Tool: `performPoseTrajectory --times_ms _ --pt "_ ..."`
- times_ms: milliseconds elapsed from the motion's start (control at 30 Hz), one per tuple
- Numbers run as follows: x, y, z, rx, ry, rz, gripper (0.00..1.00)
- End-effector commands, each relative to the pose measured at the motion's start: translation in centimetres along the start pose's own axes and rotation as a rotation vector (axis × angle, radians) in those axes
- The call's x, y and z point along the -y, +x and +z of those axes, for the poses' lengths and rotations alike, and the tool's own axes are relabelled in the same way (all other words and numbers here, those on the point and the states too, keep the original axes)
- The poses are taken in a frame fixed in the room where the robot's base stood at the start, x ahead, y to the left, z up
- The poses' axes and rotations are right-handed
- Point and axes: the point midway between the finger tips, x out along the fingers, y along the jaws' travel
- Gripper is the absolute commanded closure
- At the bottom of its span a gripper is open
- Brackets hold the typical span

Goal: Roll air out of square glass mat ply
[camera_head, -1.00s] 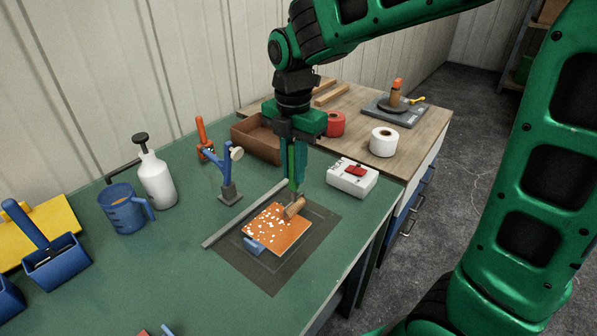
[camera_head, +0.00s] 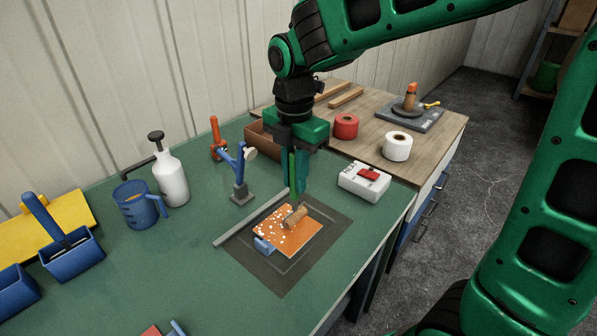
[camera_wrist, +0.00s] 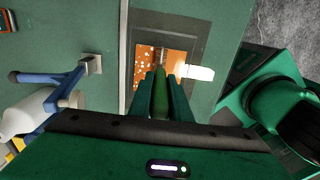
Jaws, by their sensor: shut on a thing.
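The square mat ply (camera_head: 287,240) is orange with white specks, mostly on its left part. It lies on a dark square mould area on the green bench. My gripper (camera_head: 294,186) is above the back edge of the ply, shut on the green handle of a roller. The ribbed brown roller head (camera_head: 295,216) rests on the ply, or just over it; exact contact cannot be told. In the wrist view the green handle (camera_wrist: 160,97) stands between my fingers, and part of the ply (camera_wrist: 146,68) shows beyond them.
A blue clip (camera_head: 264,245) sits at the ply's left edge. A metal bar (camera_head: 248,220) lies along the mould's back left side. A blue stand (camera_head: 240,175), white bottle (camera_head: 170,180), blue jug (camera_head: 138,207) and white box (camera_head: 363,183) stand around.

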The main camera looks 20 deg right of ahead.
Motion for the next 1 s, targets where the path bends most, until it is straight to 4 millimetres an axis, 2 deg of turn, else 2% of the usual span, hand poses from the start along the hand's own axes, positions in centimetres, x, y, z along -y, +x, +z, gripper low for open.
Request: performPoseTrajectory --times_ms 133,433,800,1000 --pt "0.0 0.0 -1.2 0.0 -0.002 -0.001 1.0" --pt "0.0 0.0 -2.3 0.0 -0.001 0.0 1.0" --pt "0.0 0.0 -5.4 0.0 -0.003 0.0 1.0" --pt "0.0 0.0 -6.5 0.0 -0.001 0.0 1.0"
